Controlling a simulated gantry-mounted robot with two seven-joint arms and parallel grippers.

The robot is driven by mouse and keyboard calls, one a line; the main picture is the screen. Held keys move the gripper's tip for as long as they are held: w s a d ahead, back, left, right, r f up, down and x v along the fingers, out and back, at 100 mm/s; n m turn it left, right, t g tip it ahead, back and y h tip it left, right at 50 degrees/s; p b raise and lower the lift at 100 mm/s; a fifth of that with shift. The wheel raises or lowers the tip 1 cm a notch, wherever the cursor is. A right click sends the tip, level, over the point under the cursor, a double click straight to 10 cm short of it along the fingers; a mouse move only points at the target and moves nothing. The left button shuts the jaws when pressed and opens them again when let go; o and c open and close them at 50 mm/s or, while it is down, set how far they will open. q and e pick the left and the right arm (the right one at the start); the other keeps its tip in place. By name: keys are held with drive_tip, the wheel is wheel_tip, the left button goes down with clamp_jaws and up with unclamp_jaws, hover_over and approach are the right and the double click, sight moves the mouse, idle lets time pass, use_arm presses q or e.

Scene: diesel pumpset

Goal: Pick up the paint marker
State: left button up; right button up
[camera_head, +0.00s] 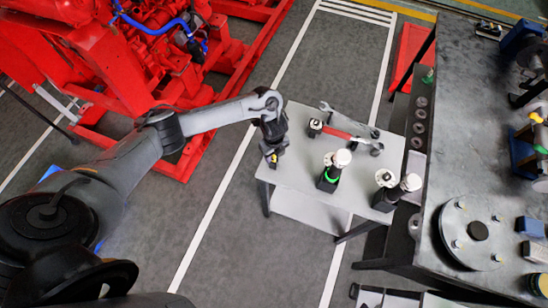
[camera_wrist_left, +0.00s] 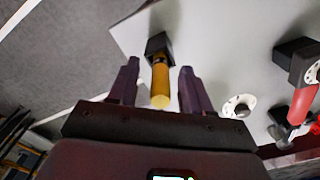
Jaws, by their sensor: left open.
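The paint marker (camera_wrist_left: 160,85) is a yellow cylinder with a dark square block (camera_wrist_left: 159,46) at its far end, close to the left edge of the small grey table. In the left wrist view it lies between the two dark fingers of my left gripper (camera_wrist_left: 159,70). The fingers are open, with a gap visible on each side of the marker. In the head view my left gripper (camera_head: 271,152) is over the table's left edge, with a small yellow spot of the marker (camera_head: 274,160) showing at its tip. My right gripper is not in view.
The small table (camera_head: 300,175) also holds a red-handled tool (camera_head: 338,132), wrenches (camera_head: 350,120) and black-and-white items, one with a green ring (camera_head: 330,178). A dark workbench (camera_head: 460,130) stands at right. A red engine frame (camera_head: 130,80) is at upper left. Grey floor is clear between.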

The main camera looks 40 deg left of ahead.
use_arm(q)
drive_tip(key=shift+f, duration=0.2)
clamp_jaws()
wheel_tip(320, 180, up, 10)
drive_tip(key=p, duration=0.4)
idle(0.4)
